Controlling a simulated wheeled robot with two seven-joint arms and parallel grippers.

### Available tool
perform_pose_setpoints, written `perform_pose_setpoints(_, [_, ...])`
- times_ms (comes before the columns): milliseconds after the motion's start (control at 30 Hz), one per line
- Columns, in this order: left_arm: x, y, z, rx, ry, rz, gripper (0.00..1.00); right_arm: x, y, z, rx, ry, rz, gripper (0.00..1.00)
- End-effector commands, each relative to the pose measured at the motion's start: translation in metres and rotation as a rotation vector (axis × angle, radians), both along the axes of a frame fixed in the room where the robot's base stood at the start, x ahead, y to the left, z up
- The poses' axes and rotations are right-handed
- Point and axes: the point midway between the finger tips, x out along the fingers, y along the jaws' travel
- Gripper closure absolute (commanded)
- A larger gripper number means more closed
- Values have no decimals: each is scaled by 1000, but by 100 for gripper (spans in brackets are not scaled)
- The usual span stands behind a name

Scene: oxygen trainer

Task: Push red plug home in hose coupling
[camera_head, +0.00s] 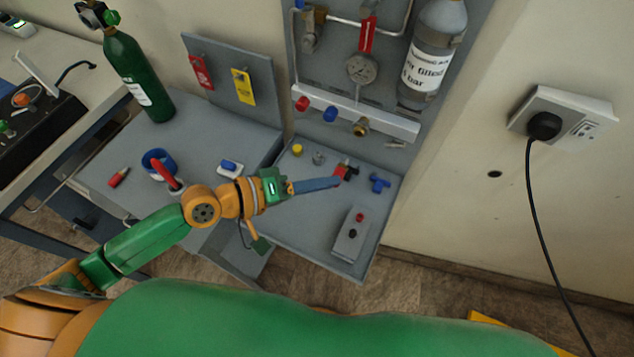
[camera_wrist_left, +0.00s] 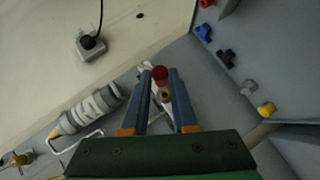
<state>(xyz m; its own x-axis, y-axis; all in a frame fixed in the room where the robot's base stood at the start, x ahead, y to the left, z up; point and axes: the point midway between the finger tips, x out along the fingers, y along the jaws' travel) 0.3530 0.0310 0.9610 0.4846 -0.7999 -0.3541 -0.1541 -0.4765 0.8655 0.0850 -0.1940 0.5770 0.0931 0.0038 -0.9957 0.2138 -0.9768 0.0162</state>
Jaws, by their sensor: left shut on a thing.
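My left gripper (camera_head: 337,179) reaches from the left over the grey tray, its long blue-grey fingers shut on a red plug (camera_head: 341,170). I cannot tell if that part belongs to the plug. A brass coupling (camera_head: 361,127) sits on the white rail of the upright panel, apart from the plug; it may be the hose coupling. My right gripper is out of view.
The grey tray (camera_head: 320,240) holds a yellow cap (camera_head: 297,150), a grey fitting (camera_head: 319,158), a black fitting (camera_head: 353,172), a blue tee (camera_head: 380,183) and a grey box (camera_head: 350,235). A grey cylinder (camera_head: 432,50) hangs on the panel. A green cylinder (camera_head: 138,75) stands at left.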

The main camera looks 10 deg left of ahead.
Motion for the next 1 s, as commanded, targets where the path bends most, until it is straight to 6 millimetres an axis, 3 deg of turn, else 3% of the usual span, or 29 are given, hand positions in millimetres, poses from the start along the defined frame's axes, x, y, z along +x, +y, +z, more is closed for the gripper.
perform_pose_setpoints(500, [52, -17, -1, -1, -2, 0, 100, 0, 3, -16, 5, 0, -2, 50])
perform_pose_setpoints(1000, [56, -18, 0, 1, 0, 0, 100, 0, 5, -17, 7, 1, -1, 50])
